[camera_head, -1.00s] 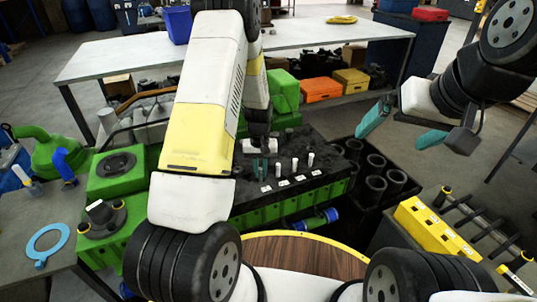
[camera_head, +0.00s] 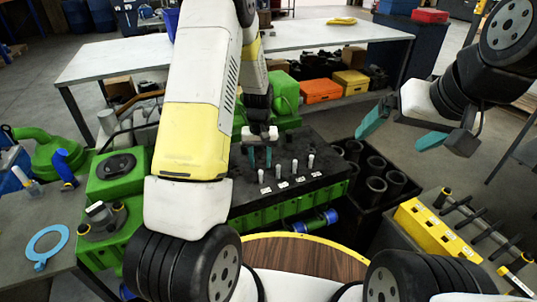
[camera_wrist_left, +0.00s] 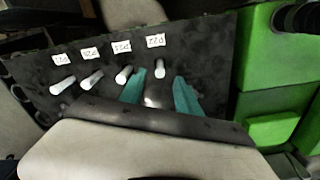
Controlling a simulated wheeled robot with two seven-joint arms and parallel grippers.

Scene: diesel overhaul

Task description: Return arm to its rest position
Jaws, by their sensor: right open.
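My left arm comes in from the left, and its gripper (camera_head: 259,158) is over the dark top of the green engine block (camera_head: 290,207). Its two teal fingers are apart. In the left wrist view, the left gripper (camera_wrist_left: 160,90) is open around a gap with a blurred dark-grey patch; I see nothing held. A white peg (camera_wrist_left: 159,68) stands just past the fingertips, with a numbered tag (camera_wrist_left: 156,41) near it. My right gripper (camera_head: 401,132) hangs at the right with its teal fingers wide apart and empty.
Several white pegs (camera_head: 294,166) stand in a row on the block. A black crate of dark cylinders (camera_head: 376,187) is to its right. A yellow toolholder (camera_head: 430,232) is at lower right, a blue ring (camera_head: 62,240) at lower left. A white bench (camera_head: 310,35) stands behind.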

